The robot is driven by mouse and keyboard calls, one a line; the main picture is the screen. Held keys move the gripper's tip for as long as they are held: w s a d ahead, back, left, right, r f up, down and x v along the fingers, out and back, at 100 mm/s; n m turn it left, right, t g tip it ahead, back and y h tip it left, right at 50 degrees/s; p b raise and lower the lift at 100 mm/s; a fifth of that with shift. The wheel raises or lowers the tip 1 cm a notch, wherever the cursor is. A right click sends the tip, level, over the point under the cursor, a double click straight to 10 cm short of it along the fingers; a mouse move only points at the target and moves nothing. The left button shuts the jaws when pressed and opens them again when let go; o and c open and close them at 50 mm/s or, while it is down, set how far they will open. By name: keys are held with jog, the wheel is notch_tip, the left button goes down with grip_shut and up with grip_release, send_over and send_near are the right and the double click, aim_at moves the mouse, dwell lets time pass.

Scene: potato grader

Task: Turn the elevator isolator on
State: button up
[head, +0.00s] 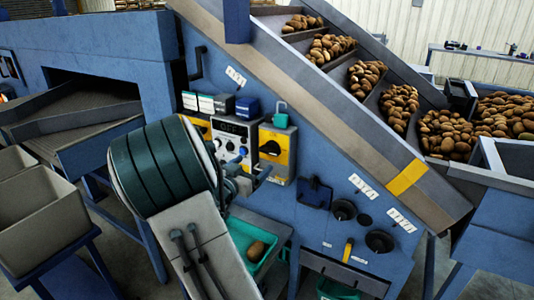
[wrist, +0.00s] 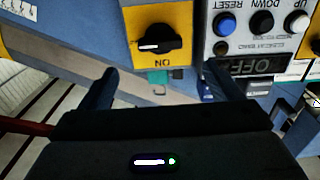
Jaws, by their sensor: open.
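The isolator is a yellow-fronted box (head: 278,158) with a black rotary knob (head: 271,148), on the blue machine side. The wrist view looks at it upside down: the knob (wrist: 160,40) lies sideways, with its white mark level. The ON label (wrist: 162,62) is at the edge nearest my gripper, so the knob does not point at it. A teal padlock (head: 281,120) sits at the top of the box. My gripper (wrist: 160,85) is open and empty, its fingers apart from the knob. In the head view it (head: 258,178) is close to the box, partly hidden by my arm.
A control panel (head: 231,140) with buttons and an OFF display (wrist: 250,67) is beside the isolator. Another yellow box (head: 199,127) is partly behind my arm. A dark holder (head: 315,192) and round black knobs (head: 379,241) are to the right. A teal tray (head: 243,237) lies below.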

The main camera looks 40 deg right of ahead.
aim_at(268, 152)
jog(key=x, duration=0.9)
jog(key=shift+w+d+p, duration=0.15)
jog(key=shift+d+p, duration=0.05)
jog(key=shift+p, duration=0.1)
jog(key=c, duration=1)
